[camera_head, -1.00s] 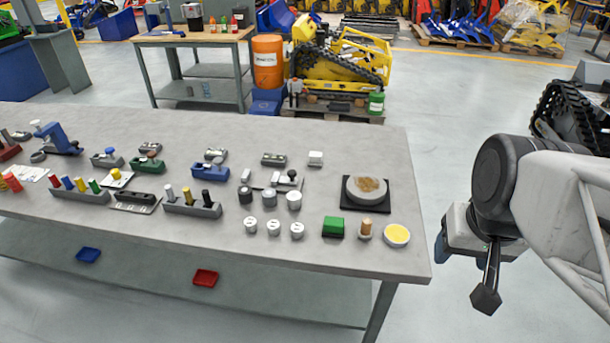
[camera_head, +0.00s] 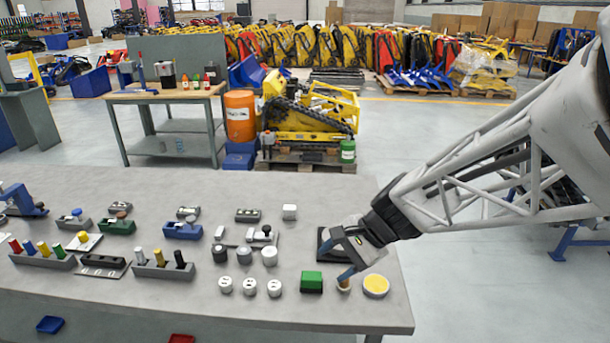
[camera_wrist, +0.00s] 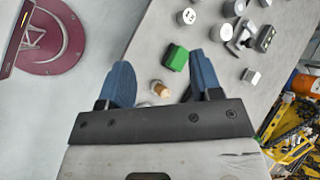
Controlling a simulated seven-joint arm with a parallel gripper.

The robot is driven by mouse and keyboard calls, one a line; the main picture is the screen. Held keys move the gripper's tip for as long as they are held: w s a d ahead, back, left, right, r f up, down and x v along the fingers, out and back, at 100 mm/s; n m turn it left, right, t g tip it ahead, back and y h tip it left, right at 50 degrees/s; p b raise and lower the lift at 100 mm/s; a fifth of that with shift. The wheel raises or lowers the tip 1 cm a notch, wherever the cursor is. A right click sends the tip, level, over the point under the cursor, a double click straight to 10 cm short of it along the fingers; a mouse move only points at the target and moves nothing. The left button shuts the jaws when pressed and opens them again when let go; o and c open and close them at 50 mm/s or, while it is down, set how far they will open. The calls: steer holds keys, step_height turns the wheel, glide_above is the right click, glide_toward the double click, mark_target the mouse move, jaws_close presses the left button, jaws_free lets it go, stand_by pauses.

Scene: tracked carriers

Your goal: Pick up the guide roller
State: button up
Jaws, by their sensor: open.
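No part is labelled as the guide roller, and I cannot tell for certain which one it is. A small tan-topped cylinder on a pale base (camera_wrist: 160,88) stands on the table between my finger lines in the wrist view. It also shows in the head view (camera_head: 343,286), partly covered by a blue finger. My gripper (camera_head: 338,255) is open and empty over the table's right end, close to that cylinder. Its two blue fingers (camera_wrist: 162,80) are spread wide in the wrist view. A green block (camera_wrist: 176,57) lies just beyond the cylinder; it also shows in the head view (camera_head: 312,281).
A yellow-topped disc (camera_head: 376,286) is right of the cylinder. White round parts (camera_head: 250,287) and grey cylinders (camera_head: 244,257) stand to the left. A dark square pad (camera_head: 322,238) is partly hidden behind my gripper. The table's (camera_head: 290,316) right edge is near.

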mark_target(275, 252)
steer(key=w+a+f+m+y, duration=0.1)
steer(key=w+a+f+m, duration=0.1)
steer(key=w, duration=0.1)
steer(key=w+a+f+m+y, duration=0.1)
steer(key=w+a+f+m, duration=0.1)
steer(key=w, duration=0.1)
steer(key=w+a+f+m+y, duration=0.1)
steer(key=w+a+f+m, duration=0.1)
steer(key=w+a+f, duration=0.1)
steer(key=shift+w+t+y, duration=0.3)
steer(key=w+a+f+m, duration=0.1)
steer(key=w+f+m, duration=0.1)
steer(key=w+a+f+m+t+y, duration=0.1)
steer(key=w+f, duration=0.1)
steer(key=w+a+f+m+t, duration=0.1)
steer(key=w+a+f+m, duration=0.1)
steer(key=w+f, duration=0.1)
steer(key=shift+f+m+y, duration=0.1)
steer(key=shift+m+y, duration=0.2)
steer(key=shift+y, duration=0.1)
steer(key=shift+x, duration=1.25)
steer(key=shift+a, duration=0.1)
steer(key=shift+w+x, duration=0.1)
steer(key=shift+x, duration=1.2)
steer(key=shift+w+x, duration=0.15)
steer(key=shift+x, duration=1.1)
steer(key=shift+f, duration=0.1)
steer(key=c, duration=0.8)
